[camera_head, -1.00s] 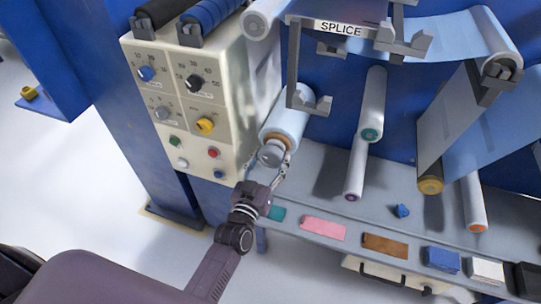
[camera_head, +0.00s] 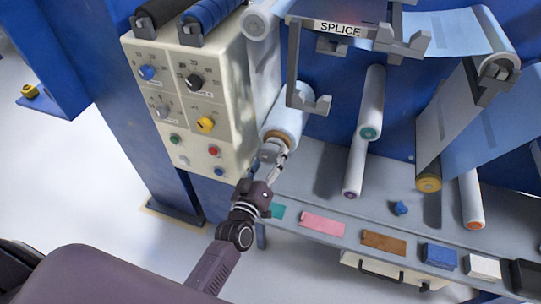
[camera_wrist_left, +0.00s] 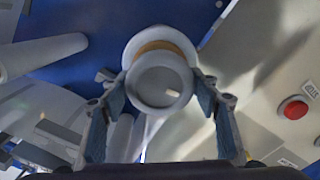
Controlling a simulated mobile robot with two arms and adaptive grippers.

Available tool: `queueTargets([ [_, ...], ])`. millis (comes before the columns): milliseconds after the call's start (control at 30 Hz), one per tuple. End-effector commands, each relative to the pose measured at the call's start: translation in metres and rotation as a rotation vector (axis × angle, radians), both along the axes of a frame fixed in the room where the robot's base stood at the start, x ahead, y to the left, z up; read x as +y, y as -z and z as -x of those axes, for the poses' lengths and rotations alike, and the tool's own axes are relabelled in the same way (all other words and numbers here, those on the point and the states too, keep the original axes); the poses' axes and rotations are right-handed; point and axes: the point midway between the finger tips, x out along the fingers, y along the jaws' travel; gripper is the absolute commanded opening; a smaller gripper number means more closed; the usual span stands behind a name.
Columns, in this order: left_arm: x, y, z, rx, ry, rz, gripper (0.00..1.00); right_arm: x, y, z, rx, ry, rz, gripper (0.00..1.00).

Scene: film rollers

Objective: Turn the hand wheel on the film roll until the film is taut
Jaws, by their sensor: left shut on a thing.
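The film roll (camera_head: 290,118) is a pale blue cylinder below the splice bracket, with an orange-brown core ring at its near end. The grey hand wheel (camera_head: 270,149) sits on that end. My left gripper (camera_head: 277,158) is at the wheel, shut on it. In the left wrist view the round grey hand wheel (camera_wrist_left: 159,88) lies between the two fingers of my left gripper (camera_wrist_left: 160,95), with the core ring and pale flange behind it. Part of the wheel is hidden by the fingers in the head view. My right gripper is not in view.
A control panel (camera_head: 187,105) with knobs and buttons stands just left of the wheel. White rollers (camera_head: 355,170) hang to the right. Coloured pads, including a pink one (camera_head: 322,224), lie along the grey shelf (camera_head: 310,190) below. A small blue object (camera_head: 400,208) lies there too.

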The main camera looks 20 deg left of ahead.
Motion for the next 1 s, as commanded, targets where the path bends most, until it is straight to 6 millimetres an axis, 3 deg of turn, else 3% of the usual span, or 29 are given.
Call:
queueTargets([
  [267,0.0,-0.001,0.0,-0.002,-0.001,-0.001,0.32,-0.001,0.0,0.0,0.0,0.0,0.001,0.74],
  [300,0.0,-0.001,0.0,-0.002,-0.001,-0.001,0.6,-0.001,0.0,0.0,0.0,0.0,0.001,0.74],
  [433,0.0,-0.001,0.0,-0.001,-0.001,-0.002,0.74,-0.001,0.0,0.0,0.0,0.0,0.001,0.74],
  [767,0.0,0.0,0.003,0.0,0.0,-0.002,0.74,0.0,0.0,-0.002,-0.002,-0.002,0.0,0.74],
  [1000,0.002,0.002,0.039,0.003,0.0,-0.003,0.74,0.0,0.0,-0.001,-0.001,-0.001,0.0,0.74],
])
